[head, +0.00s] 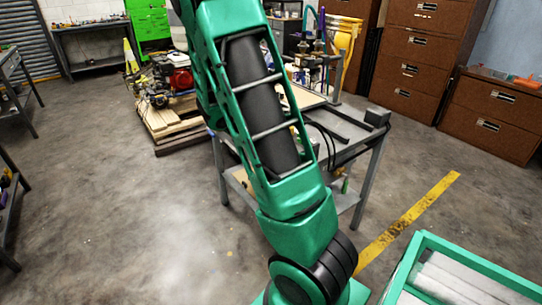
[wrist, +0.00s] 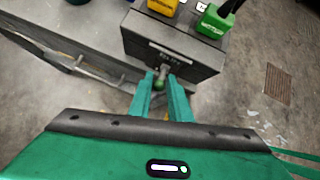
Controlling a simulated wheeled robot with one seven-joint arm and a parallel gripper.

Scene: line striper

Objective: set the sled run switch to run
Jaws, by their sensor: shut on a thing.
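In the wrist view a dark grey switch box (wrist: 190,64) has a pale label strip with small lettering on its face that I cannot read. Below the label a short metal switch lever (wrist: 162,71) sticks out. My gripper (wrist: 161,84) has its two green fingers on either side of this lever, shut on it. The fingers partly hide the lever, and I cannot tell which position it is in. The head view does not show my gripper; my green arm fills its middle.
A yellow part (wrist: 163,6) and a green block (wrist: 214,21) sit at the box's top. In the head view a grey workbench (head: 355,150) stands behind my arm, with brown drawer cabinets (head: 418,60) beyond. A green-framed crate (head: 470,262) is at lower right. The floor at left is open.

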